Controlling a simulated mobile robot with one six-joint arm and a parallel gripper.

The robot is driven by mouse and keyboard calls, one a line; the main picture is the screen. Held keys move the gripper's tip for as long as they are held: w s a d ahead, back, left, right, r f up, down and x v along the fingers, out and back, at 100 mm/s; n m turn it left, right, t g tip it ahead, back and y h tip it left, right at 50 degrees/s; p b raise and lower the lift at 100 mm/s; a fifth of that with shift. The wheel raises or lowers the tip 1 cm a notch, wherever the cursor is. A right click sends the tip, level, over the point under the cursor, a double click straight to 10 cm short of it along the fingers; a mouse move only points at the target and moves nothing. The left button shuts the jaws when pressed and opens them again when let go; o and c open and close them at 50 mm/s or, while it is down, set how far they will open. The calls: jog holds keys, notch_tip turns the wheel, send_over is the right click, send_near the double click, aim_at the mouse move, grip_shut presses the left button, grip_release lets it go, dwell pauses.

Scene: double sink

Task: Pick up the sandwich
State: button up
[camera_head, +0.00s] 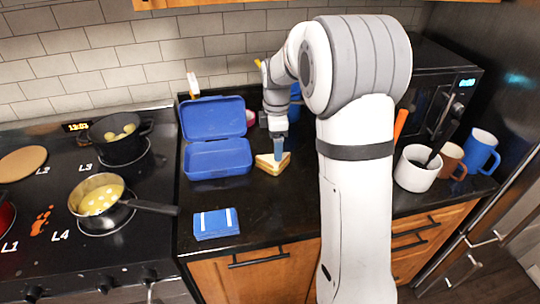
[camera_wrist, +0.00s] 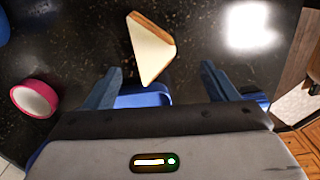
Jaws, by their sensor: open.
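The sandwich (camera_head: 272,165) is a triangular half with pale bread and a brown crust. It lies on the black counter, just right of the open blue lunchbox (camera_head: 219,161). In the head view my gripper (camera_head: 279,152) points down over the sandwich, its blue fingers overlapping the far part of it; I cannot tell their exact height. In the wrist view the sandwich (camera_wrist: 150,48) lies just beyond the fingertips, roughly centred between them. My gripper (camera_wrist: 161,74) is open with nothing held.
A blue sponge-like block (camera_head: 216,223) with white stripes lies at the counter's front. A pink ring-shaped thing (camera_wrist: 35,98) shows at left in the wrist view. A white mug (camera_head: 416,169) and others stand right of my arm. The stove holds a pan (camera_head: 100,199) and a pot (camera_head: 121,140).

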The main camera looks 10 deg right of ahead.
aim_at(274, 164)
jog(key=shift+w+f+n, duration=0.25)
jog(key=shift+w+n, duration=0.05)
jog(key=shift+w, duration=0.05)
jog(key=shift+f, duration=0.4)
notch_tip(274, 164, down, 7)
jog(key=shift+p, duration=0.75)
jog(key=shift+c, duration=0.3)
jog(key=c, duration=0.6)
